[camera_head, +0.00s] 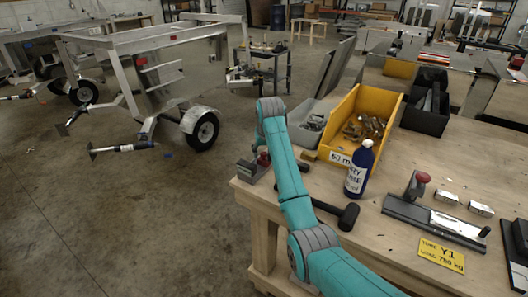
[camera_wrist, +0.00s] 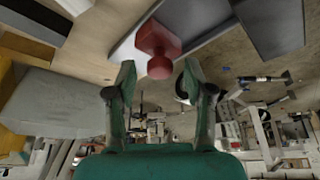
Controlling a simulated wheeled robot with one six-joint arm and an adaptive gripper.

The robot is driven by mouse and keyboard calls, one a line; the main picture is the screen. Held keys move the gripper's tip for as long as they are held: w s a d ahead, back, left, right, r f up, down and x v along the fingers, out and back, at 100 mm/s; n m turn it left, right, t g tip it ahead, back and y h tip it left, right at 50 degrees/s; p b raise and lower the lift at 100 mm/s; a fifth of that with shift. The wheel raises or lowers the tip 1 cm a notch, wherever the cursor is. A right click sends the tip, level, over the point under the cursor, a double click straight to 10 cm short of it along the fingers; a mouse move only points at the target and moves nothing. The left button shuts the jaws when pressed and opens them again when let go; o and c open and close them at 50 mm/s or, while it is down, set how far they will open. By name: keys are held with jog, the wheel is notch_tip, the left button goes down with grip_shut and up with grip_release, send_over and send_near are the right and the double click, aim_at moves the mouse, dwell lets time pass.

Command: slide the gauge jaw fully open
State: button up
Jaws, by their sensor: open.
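A small grey fixture (camera_head: 250,170) with a red knob (camera_head: 264,157) sits at the bench's left edge, partly hidden by my arm; I take it for the gauge. In the wrist view the red knob (camera_wrist: 160,65) stands on a red block (camera_wrist: 157,37) against pale and dark grey bars (camera_wrist: 195,22). My gripper (camera_wrist: 158,75) is open, with the knob's end in line with the gap between its fingertips and no clear contact. In the head view my gripper is hidden behind my arm. How far the jaw is open cannot be told.
A second red-knobbed fixture (camera_head: 432,220) lies at the bench's right. The floor left of the bench is clear up to the trailer (camera_head: 150,75).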

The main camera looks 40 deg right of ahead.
jog(key=shift+c, duration=0.3)
grip_shut()
jog(key=shift+w+d, duration=0.3)
jog(key=shift+d, duration=0.6)
jog(key=shift+w+d, duration=0.3)
jog(key=shift+d, duration=0.55)
jog(key=shift+r, duration=0.1)
jog(key=shift+o, duration=0.3)
grip_release()
jog(key=shift+d, duration=0.1)
jog(key=v, duration=1.2)
